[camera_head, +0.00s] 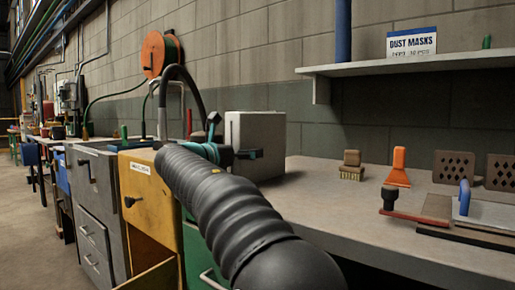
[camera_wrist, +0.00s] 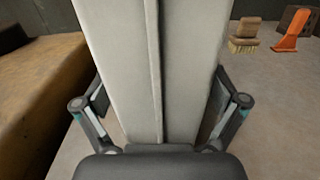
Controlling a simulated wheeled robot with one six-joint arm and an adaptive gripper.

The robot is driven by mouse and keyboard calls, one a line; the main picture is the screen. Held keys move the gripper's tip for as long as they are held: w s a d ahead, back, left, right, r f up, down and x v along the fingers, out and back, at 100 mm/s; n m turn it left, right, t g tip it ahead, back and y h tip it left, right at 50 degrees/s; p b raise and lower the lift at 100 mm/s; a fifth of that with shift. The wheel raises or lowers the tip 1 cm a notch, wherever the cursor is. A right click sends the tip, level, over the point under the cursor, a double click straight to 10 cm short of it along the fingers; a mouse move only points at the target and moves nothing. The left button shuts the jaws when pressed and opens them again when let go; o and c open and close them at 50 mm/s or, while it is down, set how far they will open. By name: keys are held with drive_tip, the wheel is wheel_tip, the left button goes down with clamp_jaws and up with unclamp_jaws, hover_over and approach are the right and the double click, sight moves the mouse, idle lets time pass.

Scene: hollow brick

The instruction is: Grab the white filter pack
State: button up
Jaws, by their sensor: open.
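The white filter pack (camera_head: 262,135) is a pale, upright block on the bench by the wall. In the wrist view the filter pack (camera_wrist: 185,60) fills the middle, with a vertical seam down its near face. My gripper (camera_head: 232,138) is at the left side of the pack in the head view. In the wrist view my gripper (camera_wrist: 160,100) is open, with one finger on each side of the pack. I cannot tell whether the fingers touch it. The far side of the pack is hidden.
A brush (camera_head: 351,167) and an orange scraper (camera_head: 398,168) stand right of the pack. Farther right are a trowel with a blue handle (camera_head: 464,197) and perforated bricks (camera_head: 460,168). A shelf (camera_head: 420,66) overhangs the bench. A yellow cabinet (camera_head: 150,190) stands left.

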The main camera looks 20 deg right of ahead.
drive_tip(key=c, duration=1.1)
drive_tip(key=shift+c, duration=0.5)
